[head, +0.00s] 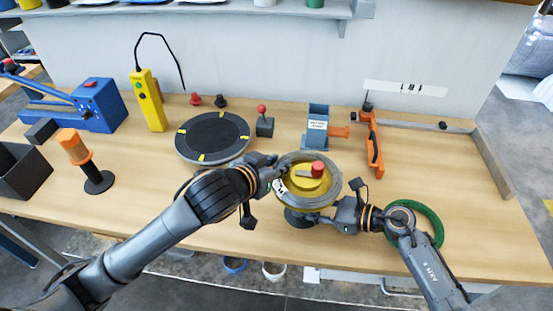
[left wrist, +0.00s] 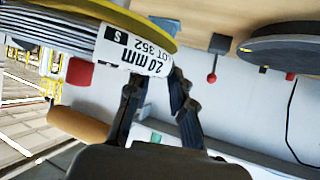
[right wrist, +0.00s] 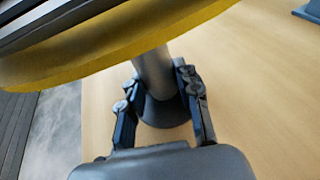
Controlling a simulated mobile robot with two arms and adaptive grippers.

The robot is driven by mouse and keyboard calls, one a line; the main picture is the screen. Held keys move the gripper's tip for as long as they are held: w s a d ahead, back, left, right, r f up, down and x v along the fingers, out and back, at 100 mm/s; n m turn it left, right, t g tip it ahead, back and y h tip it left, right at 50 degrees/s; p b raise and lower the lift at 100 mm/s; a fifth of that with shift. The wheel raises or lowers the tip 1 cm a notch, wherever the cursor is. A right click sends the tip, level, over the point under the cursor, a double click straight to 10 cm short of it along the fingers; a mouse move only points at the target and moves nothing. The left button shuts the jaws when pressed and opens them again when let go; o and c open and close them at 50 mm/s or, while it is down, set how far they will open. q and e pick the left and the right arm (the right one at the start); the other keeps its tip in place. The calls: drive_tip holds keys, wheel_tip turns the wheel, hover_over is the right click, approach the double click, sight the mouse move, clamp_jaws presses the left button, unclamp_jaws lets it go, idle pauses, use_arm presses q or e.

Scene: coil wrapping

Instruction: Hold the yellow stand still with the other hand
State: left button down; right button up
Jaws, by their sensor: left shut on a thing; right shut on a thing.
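The yellow stand (head: 302,187) has a red knob (head: 317,169) on top and carries a grey wire coil (head: 330,181). A white label (head: 279,186) is on the coil's left side; it reads 2.0 mm, LOT 352 in the left wrist view (left wrist: 136,50). My left gripper (head: 272,172) is shut at the label's edge; its fingertips (left wrist: 158,92) are partly hidden behind the label. My right gripper (head: 330,215) is shut on the stand's grey post (right wrist: 155,75), under the yellow disc (right wrist: 125,52). The dark foot (right wrist: 165,112) rests on the table.
A green coil (head: 430,222) lies under my right arm near the front edge. A black turntable (head: 212,137) stands behind my left arm. A blue dispenser (head: 317,125) and an orange tool (head: 373,142) stand behind the coil. The right table (head: 440,160) is mostly clear.

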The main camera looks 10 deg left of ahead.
idle(0.3)
use_arm(q)
drive_tip(key=c, duration=1.1)
unclamp_jaws()
drive_tip(key=shift+f, duration=0.15)
drive_tip(key=v, duration=0.7)
drive_tip(key=shift+s+r, duration=0.25)
use_arm(e)
drive_tip(key=o, duration=0.9)
drive_tip(key=shift+o, duration=0.2)
